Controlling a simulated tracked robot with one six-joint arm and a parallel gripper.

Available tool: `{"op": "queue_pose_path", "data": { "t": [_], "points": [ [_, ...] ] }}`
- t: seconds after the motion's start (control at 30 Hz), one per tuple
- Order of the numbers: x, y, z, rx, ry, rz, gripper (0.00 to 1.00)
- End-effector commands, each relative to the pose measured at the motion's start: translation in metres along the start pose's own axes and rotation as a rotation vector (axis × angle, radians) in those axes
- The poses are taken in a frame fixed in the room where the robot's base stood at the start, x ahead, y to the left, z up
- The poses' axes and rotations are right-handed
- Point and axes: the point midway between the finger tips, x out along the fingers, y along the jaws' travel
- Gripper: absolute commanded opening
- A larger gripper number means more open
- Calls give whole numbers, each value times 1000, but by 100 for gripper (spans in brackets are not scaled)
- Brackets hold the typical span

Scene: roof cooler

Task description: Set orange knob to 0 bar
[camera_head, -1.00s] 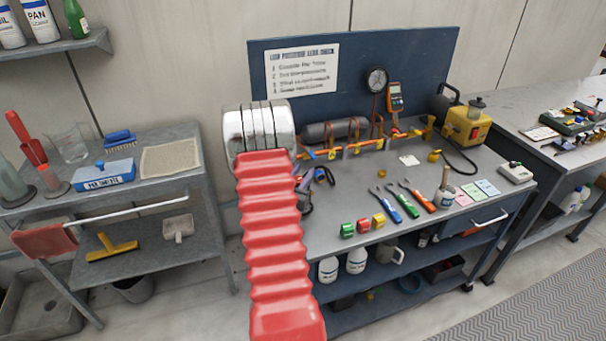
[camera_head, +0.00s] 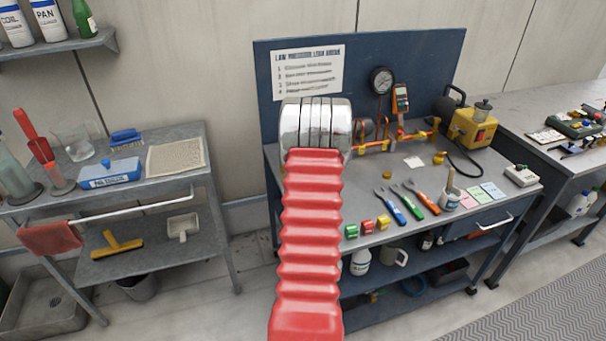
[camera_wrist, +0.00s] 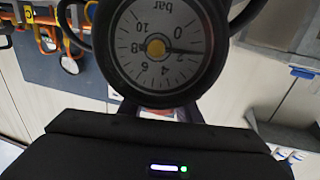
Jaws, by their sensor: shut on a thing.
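A round pressure gauge with a black rim (camera_head: 382,80) stands above the orange manifold (camera_head: 372,147) on the bench. In the wrist view the gauge (camera_wrist: 137,70) is close and its face is turned upside down. Its needle points right, between 0 and 2, close to the 2. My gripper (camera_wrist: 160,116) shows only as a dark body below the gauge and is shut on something. A small orange-red patch shows there; most of the orange knob is hidden. In the head view my own red-sleeved arm hides the gripper and the left part of the manifold.
An orange meter (camera_head: 401,98) hangs right of the gauge. A yellow pump (camera_head: 472,128) with a black hose stands at the back right. A grey cart (camera_head: 215,165) stands at the left.

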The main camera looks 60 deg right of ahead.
Motion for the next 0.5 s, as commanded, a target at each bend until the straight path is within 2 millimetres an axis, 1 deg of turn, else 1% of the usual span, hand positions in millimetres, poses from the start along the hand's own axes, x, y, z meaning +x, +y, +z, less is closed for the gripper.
{"op": "queue_pose_path", "data": {
  "t": [0.5],
  "points": [
    [-2,-11,0,-1,1,-315,8]
  ]
}}
